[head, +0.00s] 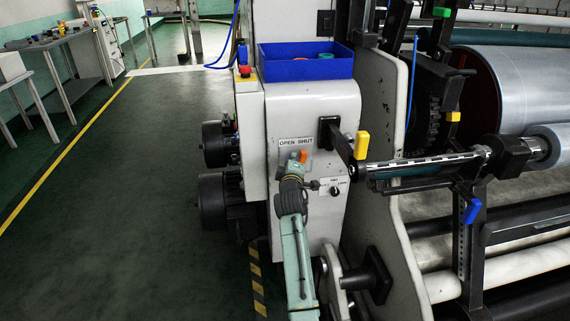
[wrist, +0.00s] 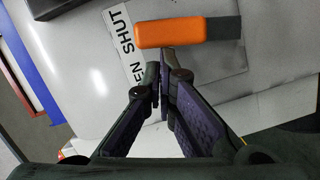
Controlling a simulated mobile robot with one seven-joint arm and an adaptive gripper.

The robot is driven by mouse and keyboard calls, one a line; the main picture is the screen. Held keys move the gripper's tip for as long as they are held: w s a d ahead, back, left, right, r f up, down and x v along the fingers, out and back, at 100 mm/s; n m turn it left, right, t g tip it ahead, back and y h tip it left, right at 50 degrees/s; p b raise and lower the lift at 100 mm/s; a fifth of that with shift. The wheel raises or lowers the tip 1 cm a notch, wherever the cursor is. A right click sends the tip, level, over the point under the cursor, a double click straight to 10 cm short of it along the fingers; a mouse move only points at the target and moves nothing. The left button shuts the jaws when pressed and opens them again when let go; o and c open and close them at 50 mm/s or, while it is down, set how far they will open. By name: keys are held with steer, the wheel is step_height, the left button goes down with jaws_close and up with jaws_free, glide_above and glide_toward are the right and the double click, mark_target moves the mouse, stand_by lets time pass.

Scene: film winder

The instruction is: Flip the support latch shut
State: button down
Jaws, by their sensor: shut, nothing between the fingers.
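An orange-handled latch (head: 304,156) sits on the front of the white machine housing, just below the OPEN SHUT label (head: 296,142) and toward its SHUT side. In the wrist view the orange handle (wrist: 180,32) lies crosswise near the top, with a dark grey part at its right end. My gripper (head: 297,168) is just below the handle in the head view. In the wrist view my gripper (wrist: 163,72) has its fingertips together, with nothing between them, close to the handle's lower edge. I cannot tell whether they touch it. My arm hides part of the latch.
A yellow handle (head: 362,145) and a black-and-white marked shaft (head: 420,164) stand close on the right. A blue bin (head: 305,65) sits on top of the housing. A small black knob (head: 335,190) is beside my gripper. The floor at left is open.

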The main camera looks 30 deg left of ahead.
steer(key=shift+w+d+r+m, duration=0.1)
steer(key=shift+w+d+m, duration=0.5)
steer(key=shift+d, duration=0.05)
steer(key=shift+w+d, duration=0.1)
steer(key=shift+p, duration=0.3)
